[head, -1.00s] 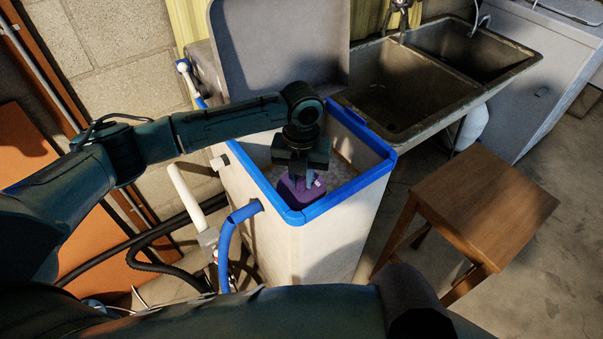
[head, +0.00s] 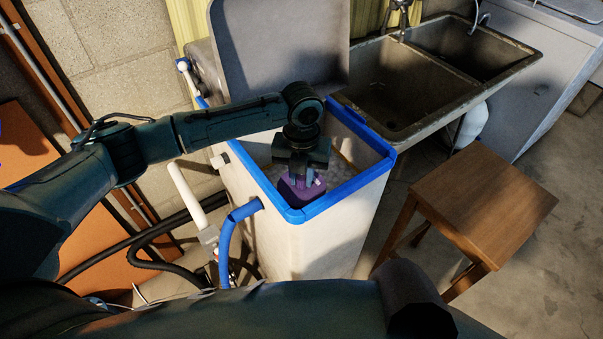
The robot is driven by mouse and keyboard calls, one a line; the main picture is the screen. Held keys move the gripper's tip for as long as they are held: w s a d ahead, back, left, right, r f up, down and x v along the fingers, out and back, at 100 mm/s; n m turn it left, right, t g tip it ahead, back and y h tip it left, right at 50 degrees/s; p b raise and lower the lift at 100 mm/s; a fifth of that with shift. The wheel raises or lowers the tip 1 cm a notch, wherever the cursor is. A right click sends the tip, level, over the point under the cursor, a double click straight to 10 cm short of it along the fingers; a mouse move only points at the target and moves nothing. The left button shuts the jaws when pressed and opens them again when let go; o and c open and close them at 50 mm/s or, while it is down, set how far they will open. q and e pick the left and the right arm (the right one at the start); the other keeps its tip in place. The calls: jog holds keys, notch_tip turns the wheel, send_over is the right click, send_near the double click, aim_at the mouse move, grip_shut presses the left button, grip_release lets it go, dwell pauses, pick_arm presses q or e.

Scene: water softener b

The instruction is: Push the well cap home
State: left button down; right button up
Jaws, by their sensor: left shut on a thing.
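The well cap (head: 298,190) is a purple piece inside the open softener tank (head: 305,250), near the tank's front inner corner. My left gripper (head: 301,180) reaches down into the tank from above and is shut on the cap. The fingers and the tank's blue rim (head: 296,215) hide part of the cap. Whether the cap is fully seated cannot be told from here. My right gripper is not in view.
The tank's grey lid (head: 280,45) stands raised behind it. A double sink (head: 440,75) is at the back right, and a wooden stool (head: 482,205) stands to the right. A blue hose (head: 227,235) and white pipe (head: 185,195) run along the tank's left side.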

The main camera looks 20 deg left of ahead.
pick_arm(q)
jog(key=shift+f, duration=0.2)
jog(key=shift+f+b, duration=0.35)
jog(key=shift+f, duration=0.4)
jog(key=c, duration=1.2)
grip_release()
notch_tip(320, 180, up, 13)
jog(key=shift+r+b, duration=0.1)
jog(key=shift+b, duration=0.45)
